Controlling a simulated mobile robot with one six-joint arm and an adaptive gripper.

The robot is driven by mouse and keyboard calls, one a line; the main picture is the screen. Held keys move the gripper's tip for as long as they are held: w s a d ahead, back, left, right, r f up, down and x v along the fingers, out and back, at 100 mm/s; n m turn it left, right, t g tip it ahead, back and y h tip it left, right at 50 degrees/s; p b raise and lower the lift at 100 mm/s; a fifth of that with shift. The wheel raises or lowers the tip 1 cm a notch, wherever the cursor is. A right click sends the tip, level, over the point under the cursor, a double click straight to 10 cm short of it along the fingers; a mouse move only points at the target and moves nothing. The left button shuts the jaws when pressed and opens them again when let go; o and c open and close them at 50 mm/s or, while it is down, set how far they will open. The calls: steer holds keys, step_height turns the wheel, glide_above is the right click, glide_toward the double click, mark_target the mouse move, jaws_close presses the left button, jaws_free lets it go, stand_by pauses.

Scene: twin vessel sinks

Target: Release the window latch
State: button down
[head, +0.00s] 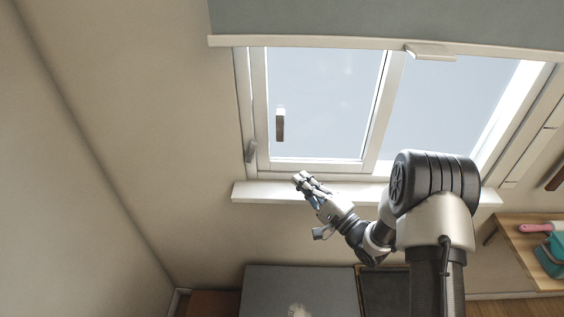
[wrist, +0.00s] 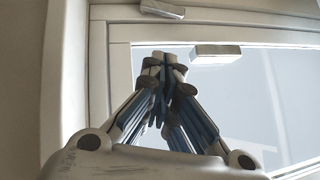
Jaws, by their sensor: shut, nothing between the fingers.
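The window (head: 375,100) is a white-framed two-pane window. A small grey lever (head: 251,151), which looks like the latch, sits low on its left frame. In the wrist view this lever (wrist: 162,10) lies on the frame at the top. A brown-and-white block-like handle (head: 280,126) shows against the left pane; it also shows in the wrist view (wrist: 216,51). My gripper (head: 299,178) is shut and empty, in front of the sill, below and right of the lever. In the wrist view its fingertips (wrist: 163,60) touch nothing I can make out.
A white sill (head: 262,192) runs under the window. A grey blind (head: 380,20) hangs above it. The plain wall at left is clear. A wooden shelf (head: 515,250) with a teal container (head: 552,255) and a pink item (head: 537,228) is at the right.

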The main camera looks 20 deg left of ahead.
steer(key=b, duration=0.2)
glide_toward(260, 147)
steer(key=w, duration=0.1)
steer(key=w+a, duration=0.1)
steer(key=w, duration=0.1)
steer(key=shift+a+r, duration=0.2)
steer(key=shift+s+a+r, duration=0.15)
steer(key=shift+s+a, duration=0.05)
steer(key=shift+a, duration=0.35)
steer(key=shift+s+a+r, duration=0.15)
steer(key=shift+s+a, duration=0.05)
steer(key=shift+a, duration=0.35)
steer(key=shift+s+a+r, duration=0.15)
steer(key=shift+a+r, duration=0.05)
steer(key=shift+a, duration=0.4)
steer(key=shift+s+a+r+n+g+h+p, duration=0.1)
steer(key=shift+a+r+n+g+h+p, duration=0.1)
steer(key=shift+a+r+p, duration=0.2)
steer(key=shift+s+a+r+n+g+h+p, duration=0.15)
steer(key=shift+a+r+n+h+p, duration=0.1)
steer(key=shift+a+r, duration=0.15)
